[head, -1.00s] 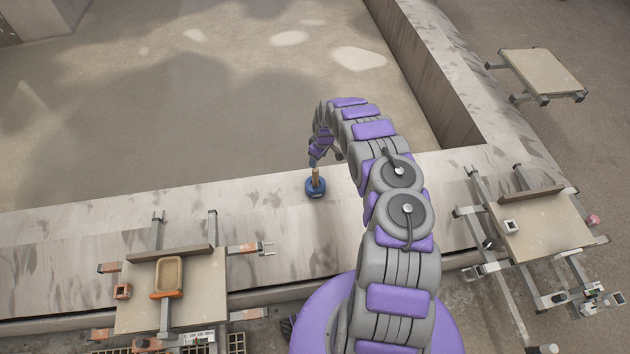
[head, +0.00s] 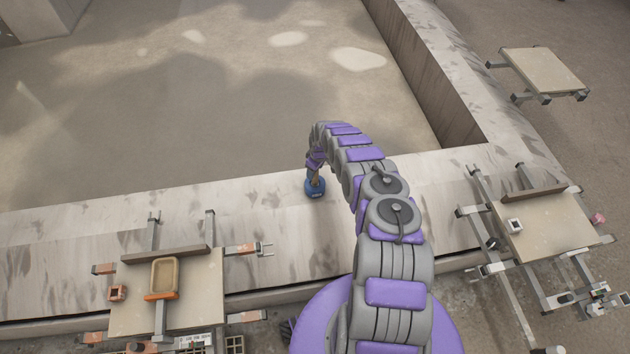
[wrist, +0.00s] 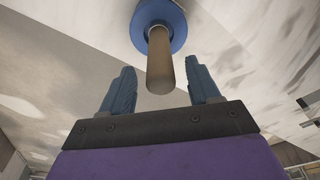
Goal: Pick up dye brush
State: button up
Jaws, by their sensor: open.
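The dye brush (head: 315,188) stands on the pale stone ledge in the head view, with a round blue base and a brown handle. In the wrist view the brush handle (wrist: 160,62) points toward my gripper from its blue base. My gripper (wrist: 162,88) is open, with one blue finger on each side of the handle's end, and the handle looks apart from both fingers. In the head view my gripper (head: 314,176) is right over the brush and hides most of the handle.
Another board (head: 545,228) with metal bars stands at the right. A small table (head: 543,73) is at the upper right. The ledge (head: 250,210) around the brush is mostly clear.

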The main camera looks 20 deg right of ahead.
aim_at(315, 179)
notch_tip(315, 179, down, 3)
jog(key=shift+w+a+f+b, duration=0.1)
jog(key=shift+f+b, duration=0.05)
jog(key=shift+b, duration=0.3)
jog(key=c, duration=1)
jog(key=shift+c, duration=0.2)
